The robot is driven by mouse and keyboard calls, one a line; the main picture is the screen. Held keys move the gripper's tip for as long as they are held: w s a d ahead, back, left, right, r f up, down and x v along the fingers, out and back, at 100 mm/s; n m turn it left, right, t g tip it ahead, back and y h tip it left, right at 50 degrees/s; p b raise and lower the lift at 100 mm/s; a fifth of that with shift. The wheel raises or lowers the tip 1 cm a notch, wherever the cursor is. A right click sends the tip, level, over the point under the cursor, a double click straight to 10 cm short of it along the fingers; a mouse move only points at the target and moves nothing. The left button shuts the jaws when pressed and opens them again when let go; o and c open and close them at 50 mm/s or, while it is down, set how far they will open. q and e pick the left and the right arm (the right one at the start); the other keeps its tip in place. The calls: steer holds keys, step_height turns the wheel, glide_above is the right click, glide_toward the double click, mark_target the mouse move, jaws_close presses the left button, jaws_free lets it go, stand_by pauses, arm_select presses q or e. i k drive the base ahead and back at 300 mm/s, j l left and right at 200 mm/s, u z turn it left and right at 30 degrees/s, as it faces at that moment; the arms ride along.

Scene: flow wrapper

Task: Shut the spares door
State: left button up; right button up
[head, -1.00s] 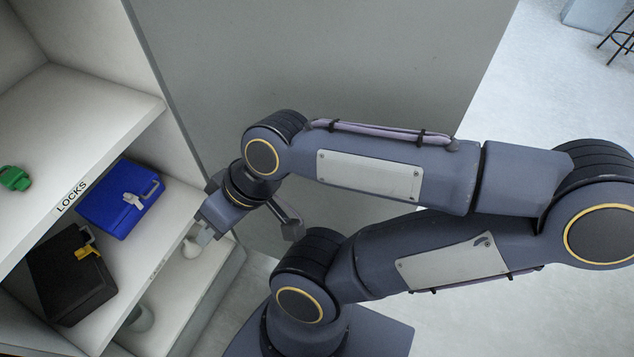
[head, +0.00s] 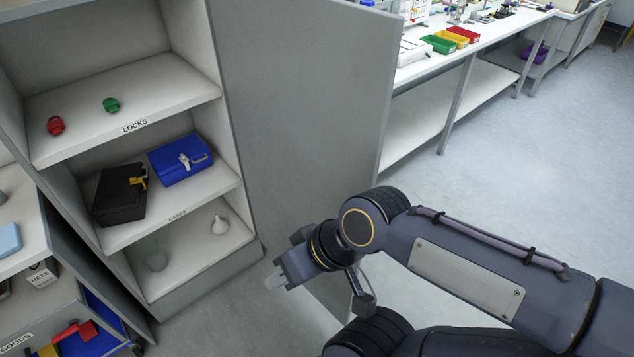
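The spares door is most likely the tall grey door (head: 300,110), which stands wide open at the right side of the cabinet (head: 232,150). Its inner face is towards me. My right gripper (head: 276,281) is in front of the lower part of the door, over the floor before the cabinet, pointing left. Its fingers are small and seen edge-on, so I cannot tell whether they are open or shut, or whether the wrist touches the door. My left gripper is not in view.
A cart (head: 62,290) stands at left, a workbench (head: 440,68) behind the door. Floor at right is clear.

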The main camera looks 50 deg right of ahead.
mark_target(309, 85)
steer(key=k+l, duration=0.2)
steer(key=l, duration=0.2)
steer(key=k+l+u, duration=0.15)
steer(key=k+l, duration=0.3)
steer(key=l, duration=0.3)
steer(key=i+l+u, duration=0.1)
steer(key=l, duration=0.8)
steer(key=i+l, duration=0.1)
steer(key=l, duration=0.8)
steer(key=l+z, duration=0.25)
steer(key=l, duration=0.4)
